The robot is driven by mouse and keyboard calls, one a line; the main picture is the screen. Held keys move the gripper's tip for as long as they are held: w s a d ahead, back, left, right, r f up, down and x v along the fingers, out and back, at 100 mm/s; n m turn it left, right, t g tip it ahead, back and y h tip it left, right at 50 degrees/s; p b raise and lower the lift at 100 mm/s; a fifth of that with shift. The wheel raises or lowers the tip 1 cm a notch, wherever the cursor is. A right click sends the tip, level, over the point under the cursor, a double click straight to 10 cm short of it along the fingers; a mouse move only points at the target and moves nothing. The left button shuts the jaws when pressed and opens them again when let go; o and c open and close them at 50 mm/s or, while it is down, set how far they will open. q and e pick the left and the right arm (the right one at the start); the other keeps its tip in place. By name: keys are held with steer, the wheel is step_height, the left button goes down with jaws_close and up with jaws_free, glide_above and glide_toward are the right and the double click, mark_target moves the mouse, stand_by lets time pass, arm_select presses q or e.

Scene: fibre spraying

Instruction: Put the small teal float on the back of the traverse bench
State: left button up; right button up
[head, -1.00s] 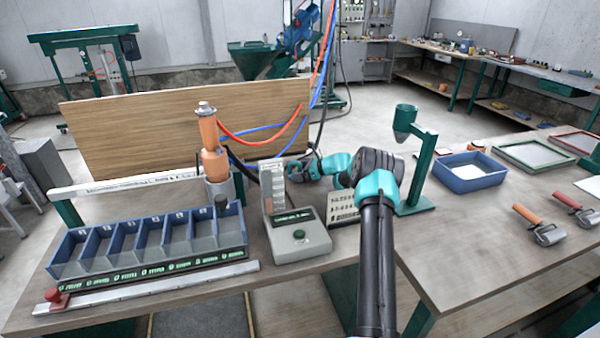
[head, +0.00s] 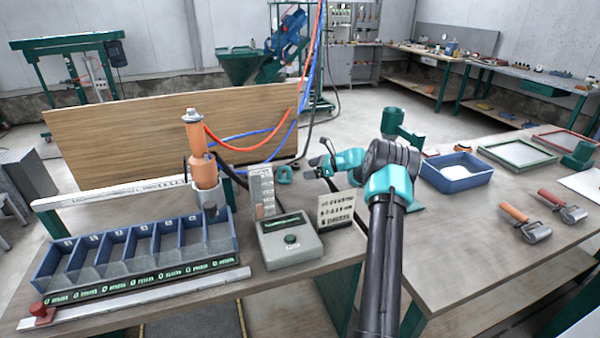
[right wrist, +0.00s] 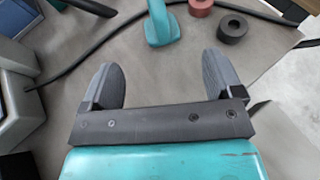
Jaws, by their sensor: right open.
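The small teal float (head: 284,174) rests on the back part of the left bench (head: 262,298), just right of the white sample board. In the right wrist view the teal float (right wrist: 158,28) lies just beyond my fingertips, centred between them and apart from them. My right gripper (head: 316,166) is open and empty, just right of the float; its two grey fingers (right wrist: 104,78) spread wide in the wrist view. The bench carries a rail and scale, so it looks like the traverse bench. My left gripper is not in view.
A black cable (right wrist: 90,55) crosses the bench by the float. Blue bins (head: 150,250) fill the left.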

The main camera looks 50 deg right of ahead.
steer(key=shift+v, duration=1.1)
